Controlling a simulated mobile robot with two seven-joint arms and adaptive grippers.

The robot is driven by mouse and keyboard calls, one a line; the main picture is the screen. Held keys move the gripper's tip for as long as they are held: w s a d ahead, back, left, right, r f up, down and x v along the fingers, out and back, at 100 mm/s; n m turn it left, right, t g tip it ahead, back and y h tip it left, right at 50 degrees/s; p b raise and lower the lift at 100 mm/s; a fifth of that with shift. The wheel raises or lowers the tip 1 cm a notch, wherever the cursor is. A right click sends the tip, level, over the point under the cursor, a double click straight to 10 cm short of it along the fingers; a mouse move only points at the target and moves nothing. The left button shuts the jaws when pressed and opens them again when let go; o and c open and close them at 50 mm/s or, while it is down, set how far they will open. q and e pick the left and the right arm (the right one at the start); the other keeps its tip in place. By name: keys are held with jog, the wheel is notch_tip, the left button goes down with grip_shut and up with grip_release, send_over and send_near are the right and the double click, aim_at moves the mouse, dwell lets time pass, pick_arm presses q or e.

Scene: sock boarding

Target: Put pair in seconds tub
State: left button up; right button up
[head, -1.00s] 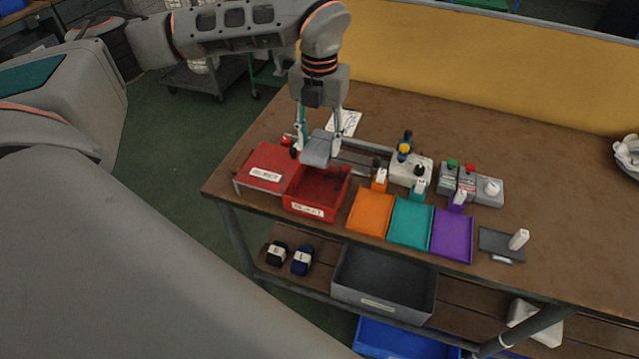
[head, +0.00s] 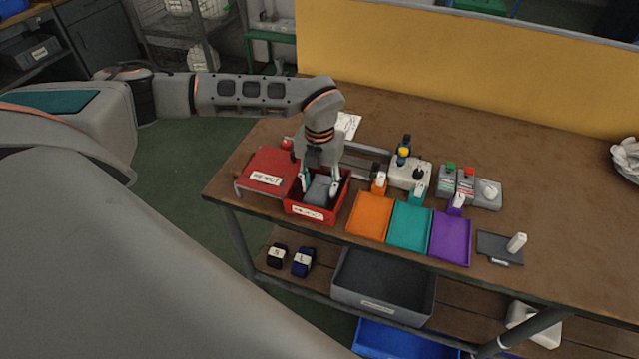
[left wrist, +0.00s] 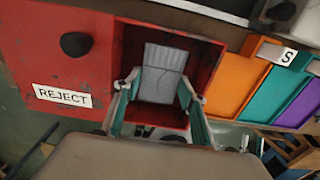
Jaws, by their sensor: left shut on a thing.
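My left gripper (head: 320,185) points down into the open red tub (head: 308,212) at the left of the workbench and is shut on a folded grey sock pair (head: 319,191). In the left wrist view the grey pair (left wrist: 163,72) lies between the teal fingers, inside the tub's walls. Whether it touches the tub floor I cannot tell. My right gripper is in neither view.
A red box labelled REJECT (head: 266,170) stands left of the tub. Orange (head: 370,217), teal (head: 410,228) and purple (head: 451,238) trays lie to the right. Behind are control boxes (head: 410,173). A grey bin (head: 383,287) sits on the lower shelf. The bench's right side is mostly clear.

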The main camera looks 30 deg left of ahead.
pick_arm(q)
jog(key=shift+f, duration=0.2)
jog(key=o, duration=1.1)
jog(key=shift+o, duration=0.2)
